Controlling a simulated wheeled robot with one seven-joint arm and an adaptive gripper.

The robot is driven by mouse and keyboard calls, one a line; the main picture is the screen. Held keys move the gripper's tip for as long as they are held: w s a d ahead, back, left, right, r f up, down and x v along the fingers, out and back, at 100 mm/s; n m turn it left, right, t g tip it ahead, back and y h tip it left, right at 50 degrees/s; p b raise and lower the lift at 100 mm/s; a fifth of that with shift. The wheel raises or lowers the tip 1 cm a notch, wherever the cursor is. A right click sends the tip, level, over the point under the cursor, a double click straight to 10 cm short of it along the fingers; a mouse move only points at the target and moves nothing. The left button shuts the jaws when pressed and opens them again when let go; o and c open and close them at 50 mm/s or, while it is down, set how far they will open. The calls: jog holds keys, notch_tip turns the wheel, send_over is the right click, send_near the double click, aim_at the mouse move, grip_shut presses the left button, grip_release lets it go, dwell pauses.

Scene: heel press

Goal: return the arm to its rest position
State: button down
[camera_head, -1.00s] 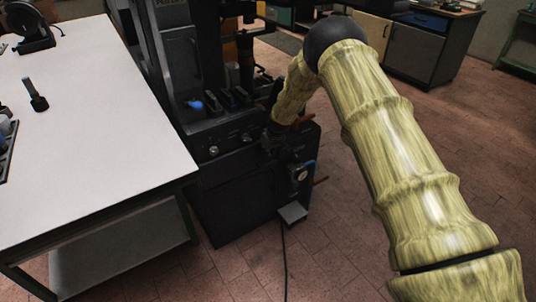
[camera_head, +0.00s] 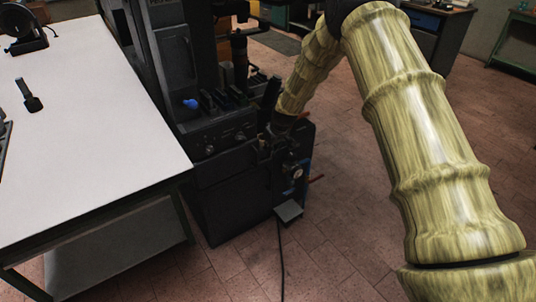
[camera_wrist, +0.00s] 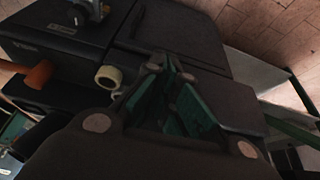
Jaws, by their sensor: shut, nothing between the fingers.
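My arm, with pale green-streaked covers, reaches from the lower right over to the dark machine. My gripper (camera_head: 270,138) is small and dark in the head view, in front of the machine's right side. In the wrist view my gripper (camera_wrist: 168,68) is shut and empty, its green-padded fingers closing to a point over dark machine surfaces. The heel press (camera_head: 225,190) is a tall black machine with a blue knob (camera_head: 190,103) and a control panel. Whether the gripper touches the machine cannot be told.
A white-topped table (camera_head: 90,120) stands left of the machine. A pedal (camera_head: 289,212) with a cable sits low at its front. In the wrist view an orange handle (camera_wrist: 38,75) and a cream ring (camera_wrist: 108,77) lie left of the fingers. The brick floor (camera_head: 375,230) at right is open.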

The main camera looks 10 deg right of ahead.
jog(key=shift+a+v, duration=0.3)
jog(key=shift+v, duration=1.65)
jog(key=s+d+f+m+g+h, duration=0.1)
jog(key=s+f, duration=0.9)
jog(key=s, duration=0.3)
jog(key=s+f+m+g, duration=0.1)
jog(key=s+f, duration=0.9)
jog(key=s, duration=0.3)
jog(key=s+f+m+g, duration=0.2)
jog(key=s+m, duration=0.1)
jog(key=s, duration=3)
jog(key=shift+d+f+h, duration=0.4)
jog(key=shift+s, duration=0.15)
